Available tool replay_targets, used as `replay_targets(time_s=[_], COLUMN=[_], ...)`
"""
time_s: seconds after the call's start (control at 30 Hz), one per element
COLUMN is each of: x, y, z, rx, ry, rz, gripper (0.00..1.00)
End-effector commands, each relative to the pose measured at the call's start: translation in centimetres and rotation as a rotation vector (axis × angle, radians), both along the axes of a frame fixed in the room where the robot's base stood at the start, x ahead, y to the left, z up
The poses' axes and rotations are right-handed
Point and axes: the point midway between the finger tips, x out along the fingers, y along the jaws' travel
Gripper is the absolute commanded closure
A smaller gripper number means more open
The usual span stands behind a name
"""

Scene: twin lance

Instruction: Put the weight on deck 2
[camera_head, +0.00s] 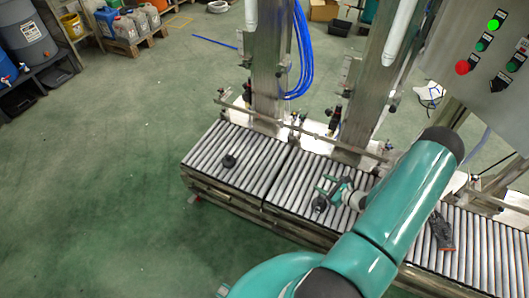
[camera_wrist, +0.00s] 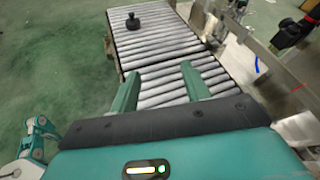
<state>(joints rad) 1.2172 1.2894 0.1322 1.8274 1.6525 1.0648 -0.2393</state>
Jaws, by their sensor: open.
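A dark weight (camera_head: 230,160) with a small knob stands on the left roller deck (camera_head: 205,160) in the head view. The wrist view also shows the weight (camera_wrist: 133,21), at the far part of the roller deck ahead. My gripper (camera_head: 327,186) is over the middle roller deck (camera_head: 291,195), to the right of the weight and apart from it. Its two teal fingers (camera_wrist: 160,88) are spread with bare rollers between them. A dark round shape (camera_head: 320,204) shows beside the fingers; I cannot tell what it is. No deck numbers are readable.
A dark glove-like item (camera_head: 441,231) lies on the right rollers. Steel posts (camera_head: 268,65) and a rail stand along the conveyor's back edge. A control panel (camera_head: 486,45) is at upper right. Green floor (camera_head: 100,190) lies open to the left.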

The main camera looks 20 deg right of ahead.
Motion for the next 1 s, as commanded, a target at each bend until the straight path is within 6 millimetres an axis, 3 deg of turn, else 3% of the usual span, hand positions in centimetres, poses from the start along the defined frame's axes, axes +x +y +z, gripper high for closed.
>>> replay_targets(time_s=[0.03, 0.2, 0.5, 0.77, 1.0], x=[1.4, 4.3, 6.3, 5.0, 1.8], y=[0.8, 4.4, 12.4, 19.4, 25.0], z=[2.6, 9.9, 21.4, 29.8, 36.3], rx=[-0.048, -0.188, -0.463, -0.733, -1.016], ry=[-0.006, -0.018, -0.029, -0.038, -0.055], rz=[0.086, 0.353, 0.794, 1.132, 1.396], gripper=[0.53, 0.53, 0.53, 0.53, 0.53])
